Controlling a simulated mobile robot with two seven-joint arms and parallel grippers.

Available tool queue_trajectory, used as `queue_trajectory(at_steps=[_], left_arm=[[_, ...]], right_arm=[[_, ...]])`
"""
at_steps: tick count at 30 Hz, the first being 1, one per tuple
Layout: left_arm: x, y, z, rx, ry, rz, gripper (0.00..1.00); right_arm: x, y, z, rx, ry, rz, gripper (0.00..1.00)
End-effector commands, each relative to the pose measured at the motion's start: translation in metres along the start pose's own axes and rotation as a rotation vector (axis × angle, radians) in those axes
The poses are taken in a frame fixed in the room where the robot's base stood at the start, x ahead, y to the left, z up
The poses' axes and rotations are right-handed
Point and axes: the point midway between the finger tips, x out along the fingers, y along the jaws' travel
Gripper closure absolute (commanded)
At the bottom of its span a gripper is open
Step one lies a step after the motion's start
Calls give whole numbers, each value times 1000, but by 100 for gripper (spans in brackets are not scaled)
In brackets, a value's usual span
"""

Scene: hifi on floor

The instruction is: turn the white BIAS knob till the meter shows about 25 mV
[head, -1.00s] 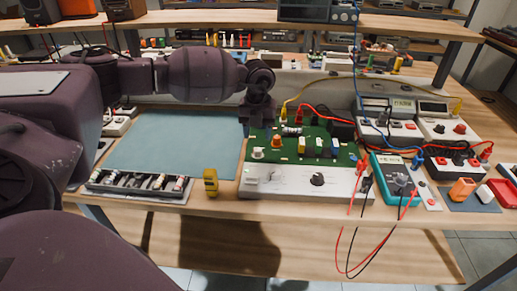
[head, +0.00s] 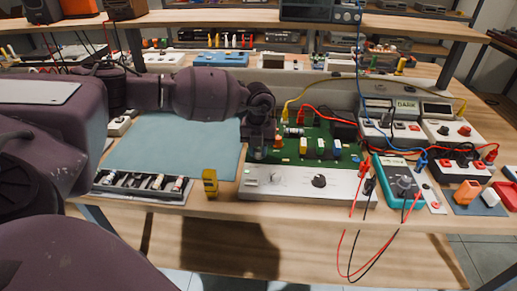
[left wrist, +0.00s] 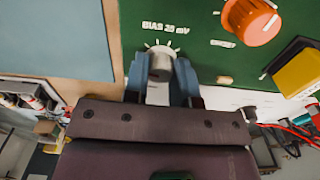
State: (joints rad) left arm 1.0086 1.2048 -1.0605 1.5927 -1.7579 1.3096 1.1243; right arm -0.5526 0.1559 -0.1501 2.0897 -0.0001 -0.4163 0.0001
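The white BIAS knob (left wrist: 160,64) is on the green circuit board (left wrist: 207,70), beside the printed words "BIAS 25 mV" and white tick marks. In the left wrist view my left gripper (left wrist: 162,74) has one finger on each side of the knob. The fingers are very close to it; contact cannot be made out. In the head view my left gripper (head: 256,155) is down at the board's front left corner and hides the knob. The teal meter (head: 401,185) stands right of the board; its reading is not legible. My right gripper is not in view.
An orange knob (left wrist: 252,20) and a yellow part (left wrist: 298,72) are near the gripper's right. A silver panel (head: 290,182) fronts the board. Red and black leads hang over the table edge. A yellow object (head: 210,183) stands left; the blue mat (head: 170,145) is clear.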

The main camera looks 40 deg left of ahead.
Motion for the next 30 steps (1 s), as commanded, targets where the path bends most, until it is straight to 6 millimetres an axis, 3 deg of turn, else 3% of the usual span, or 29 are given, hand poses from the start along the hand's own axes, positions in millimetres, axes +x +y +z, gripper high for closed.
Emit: queue_trajectory(at_steps=[1, 4, 17, 30], left_arm=[[0, 0, 0, 0, 0, 0, 83], [0, 0, 0, 0, 0, 0, 98], [-1, 0, 0, 93, 0, 0, 99], [-1, 0, 0, 470, 0, 0, 99]], right_arm=[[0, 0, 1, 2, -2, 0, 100], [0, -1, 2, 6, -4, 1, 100], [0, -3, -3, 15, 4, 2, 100], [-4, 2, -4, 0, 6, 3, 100]])
